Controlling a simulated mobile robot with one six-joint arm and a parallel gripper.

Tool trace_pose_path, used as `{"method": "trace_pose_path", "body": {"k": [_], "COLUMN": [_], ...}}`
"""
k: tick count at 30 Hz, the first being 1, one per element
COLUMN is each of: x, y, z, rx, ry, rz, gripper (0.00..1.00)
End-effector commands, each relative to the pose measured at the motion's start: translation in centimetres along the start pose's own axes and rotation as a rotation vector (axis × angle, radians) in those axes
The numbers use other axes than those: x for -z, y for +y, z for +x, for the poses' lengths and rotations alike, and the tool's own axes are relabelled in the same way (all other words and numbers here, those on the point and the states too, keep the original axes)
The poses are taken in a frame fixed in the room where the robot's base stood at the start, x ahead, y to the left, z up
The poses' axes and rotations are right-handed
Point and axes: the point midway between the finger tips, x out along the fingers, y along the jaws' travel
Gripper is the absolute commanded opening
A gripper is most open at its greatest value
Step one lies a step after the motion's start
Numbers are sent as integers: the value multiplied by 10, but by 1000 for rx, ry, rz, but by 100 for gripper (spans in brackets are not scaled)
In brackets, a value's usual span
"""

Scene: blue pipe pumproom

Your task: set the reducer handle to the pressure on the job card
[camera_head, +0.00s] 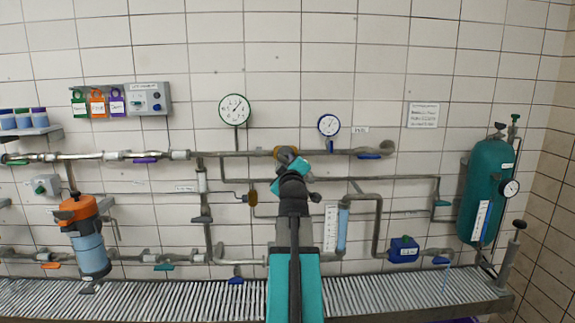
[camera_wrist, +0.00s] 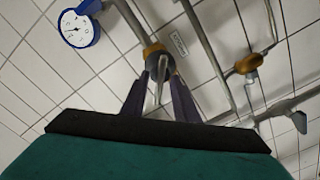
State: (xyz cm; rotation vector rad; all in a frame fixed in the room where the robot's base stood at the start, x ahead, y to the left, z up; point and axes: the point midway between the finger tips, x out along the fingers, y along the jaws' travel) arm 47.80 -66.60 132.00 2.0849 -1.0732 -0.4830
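The reducer, a brass-coloured body on the upper pipe, shows behind my arm in the head view (camera_head: 280,152) and ahead of my gripper in the wrist view (camera_wrist: 154,49). Its grey handle (camera_wrist: 160,72) lies between the two dark fingers of my gripper (camera_wrist: 160,78). I cannot tell whether the fingers press on it. In the head view my wrist hides most of the reducer. A blue-rimmed gauge (camera_head: 328,125) sits right of it; a blue-rimmed gauge is also in the wrist view (camera_wrist: 78,28). A white printed sheet (camera_head: 421,115) hangs at right, unreadable; I cannot tell if it is the job card.
A green-rimmed gauge (camera_head: 234,109) is above the pipe at left. A second brass-coloured fitting (camera_head: 252,197) sits lower left. A teal tank (camera_head: 487,190) stands at right, an orange-topped blue pump (camera_head: 84,235) at left. A ribbed ledge (camera_head: 400,292) runs below the pipes.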

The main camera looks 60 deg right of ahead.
Motion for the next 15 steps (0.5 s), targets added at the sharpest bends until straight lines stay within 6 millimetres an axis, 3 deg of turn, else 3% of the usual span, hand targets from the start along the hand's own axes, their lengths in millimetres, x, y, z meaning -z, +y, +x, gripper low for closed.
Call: {"method": "trace_pose_path", "body": {"k": [4, 9, 15], "x": [0, 0, 0], "y": [0, 0, 0], "z": [0, 0, 0], "rx": [0, 0, 0], "ry": [0, 0, 0], "rz": [0, 0, 3], "gripper": [27, 0, 0]}}
